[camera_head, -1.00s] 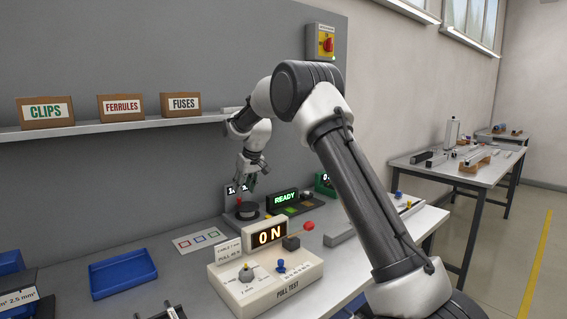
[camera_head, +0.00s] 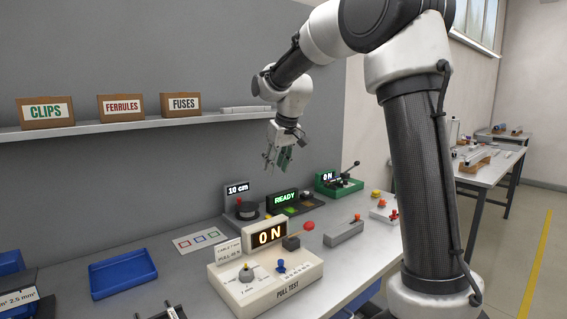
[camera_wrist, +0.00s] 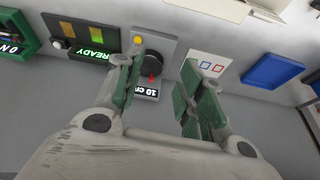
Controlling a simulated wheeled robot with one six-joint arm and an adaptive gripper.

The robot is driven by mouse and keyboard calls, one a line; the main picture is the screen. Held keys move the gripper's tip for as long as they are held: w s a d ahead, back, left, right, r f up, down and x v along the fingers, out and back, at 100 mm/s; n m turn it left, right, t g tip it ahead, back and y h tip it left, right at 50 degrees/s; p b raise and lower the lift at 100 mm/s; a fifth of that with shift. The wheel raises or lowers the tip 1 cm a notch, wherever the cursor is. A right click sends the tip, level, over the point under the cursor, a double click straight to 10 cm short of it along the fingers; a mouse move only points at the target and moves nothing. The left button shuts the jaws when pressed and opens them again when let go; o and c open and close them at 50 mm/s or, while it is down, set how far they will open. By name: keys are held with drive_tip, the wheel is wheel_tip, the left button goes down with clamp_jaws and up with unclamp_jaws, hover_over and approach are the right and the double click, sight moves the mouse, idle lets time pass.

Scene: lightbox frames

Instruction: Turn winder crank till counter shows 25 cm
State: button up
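The winder (camera_head: 230,219) stands on the bench against the back wall. It has a dark round drum (camera_head: 248,211) and a small red knob (camera_head: 239,202), which I take as the crank handle. Its counter (camera_head: 237,189) reads 10 cm. In the wrist view the counter (camera_wrist: 146,93) appears upside down, with the red knob (camera_wrist: 152,78) above it. My gripper (camera_head: 277,159) is open and empty, in the air above and a little right of the winder. In the wrist view its green-padded fingers (camera_wrist: 160,70) stand apart, with the winder showing between them from a distance.
Right of the winder is a unit reading READY (camera_head: 285,199), then a green unit with a lever (camera_head: 337,184). In front stands the PULL TEST box (camera_head: 262,275) reading ON. A blue tray (camera_head: 123,272) lies at left. A shelf (camera_head: 110,126) with labelled boxes runs along the wall.

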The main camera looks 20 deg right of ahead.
drive_tip(key=shift+s+d+r, duration=0.2)
drive_tip(key=shift+s, duration=0.4)
drive_tip(key=shift+s+d+r, duration=0.15)
drive_tip(key=shift+s+r, duration=0.05)
drive_tip(key=shift+s, duration=0.45)
drive_tip(key=shift+s+d+r, duration=0.2)
drive_tip(key=shift+s, duration=0.4)
